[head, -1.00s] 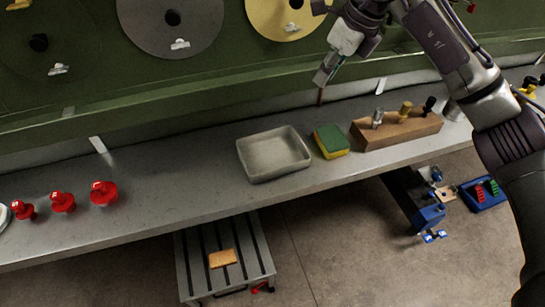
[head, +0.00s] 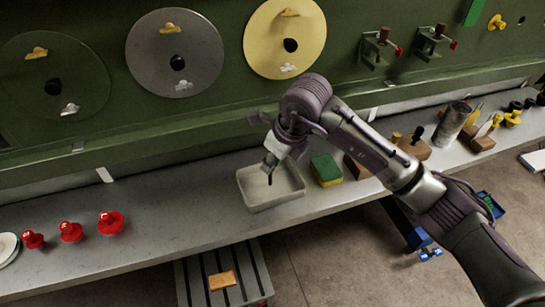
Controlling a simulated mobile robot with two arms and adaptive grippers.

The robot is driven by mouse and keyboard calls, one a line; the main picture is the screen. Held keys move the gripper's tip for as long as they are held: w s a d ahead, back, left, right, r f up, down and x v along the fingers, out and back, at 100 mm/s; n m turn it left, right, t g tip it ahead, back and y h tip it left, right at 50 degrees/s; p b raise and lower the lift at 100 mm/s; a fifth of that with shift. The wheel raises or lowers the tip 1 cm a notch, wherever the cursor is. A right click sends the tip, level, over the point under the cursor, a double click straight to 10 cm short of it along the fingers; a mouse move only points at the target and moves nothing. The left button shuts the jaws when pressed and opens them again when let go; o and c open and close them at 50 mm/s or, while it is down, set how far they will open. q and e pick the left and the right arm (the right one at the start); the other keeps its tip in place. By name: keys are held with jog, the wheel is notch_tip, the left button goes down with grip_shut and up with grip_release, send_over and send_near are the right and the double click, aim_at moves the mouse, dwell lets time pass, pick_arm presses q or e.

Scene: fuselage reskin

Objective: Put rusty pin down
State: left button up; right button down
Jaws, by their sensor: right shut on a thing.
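My right gripper (head: 270,163) is over the grey tray (head: 296,191) on the bench, pointing down. It is shut on a thin dark pin (head: 270,179), whose lower end shows below the fingertips, within the outline of the tray. I cannot tell whether the pin touches the tray floor. No other object shows in the tray. My left gripper is not in view.
A green and yellow sponge (head: 326,170) lies right of the tray. A wooden block (head: 357,167) is partly behind my right arm. Several red knobbed pieces (head: 110,223) stand at the left. Discs (head: 175,52) hang on the green wall. The bench between knobs and tray is clear.

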jog(key=shift+f, duration=0.25)
jog(key=shift+f, duration=0.2)
jog(key=c, duration=1.1)
grip_release()
jog(key=shift+o, duration=0.2)
jog(key=shift+r, duration=0.2)
jog(key=b+v, duration=0.3)
jog(key=v, duration=0.9)
